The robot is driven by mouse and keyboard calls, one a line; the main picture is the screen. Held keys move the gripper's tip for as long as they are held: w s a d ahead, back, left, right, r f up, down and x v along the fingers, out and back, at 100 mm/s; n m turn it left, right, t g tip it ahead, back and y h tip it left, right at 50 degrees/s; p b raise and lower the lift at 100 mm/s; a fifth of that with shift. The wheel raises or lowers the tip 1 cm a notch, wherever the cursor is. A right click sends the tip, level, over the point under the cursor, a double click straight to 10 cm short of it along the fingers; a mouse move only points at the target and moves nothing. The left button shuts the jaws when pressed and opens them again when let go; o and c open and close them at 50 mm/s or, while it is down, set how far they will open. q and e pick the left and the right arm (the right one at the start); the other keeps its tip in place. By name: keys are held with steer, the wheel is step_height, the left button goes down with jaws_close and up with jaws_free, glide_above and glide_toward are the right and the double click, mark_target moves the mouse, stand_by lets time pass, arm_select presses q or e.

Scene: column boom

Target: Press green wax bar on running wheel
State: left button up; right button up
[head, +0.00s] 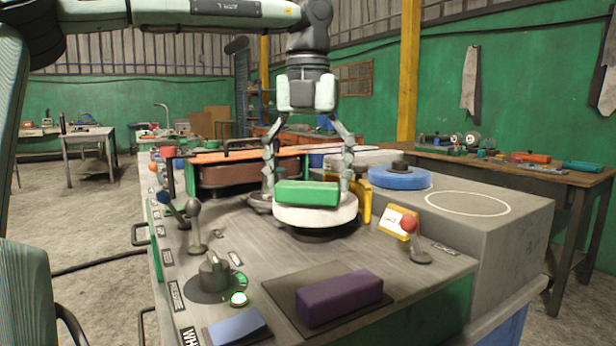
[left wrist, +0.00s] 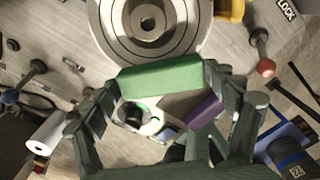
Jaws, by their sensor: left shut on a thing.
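My left gripper (head: 307,188) comes down from above over the bench machine, shut on the green wax bar (head: 307,194) with a finger at each end. The bar lies level in front of the upper part of the white wheel (head: 316,216) in the head view. In the left wrist view the bar (left wrist: 160,78) sits between the fingers and overlaps the edge of the round wheel (left wrist: 148,22). I cannot tell whether bar and wheel touch, or whether the wheel turns. My right gripper is not in view.
A purple block (head: 340,298) lies on a dark mat, with a blue block (head: 237,328) beside it. A blue disc (head: 400,178) sits behind right, near an empty white circle.

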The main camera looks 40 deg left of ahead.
arm_select(q)
steer(key=shift+f+b, duration=0.35)
steer(key=shift+f, duration=0.2)
stand_by(2.3)
steer(key=shift+r+p, duration=0.5)
steer(key=shift+r, duration=3.55)
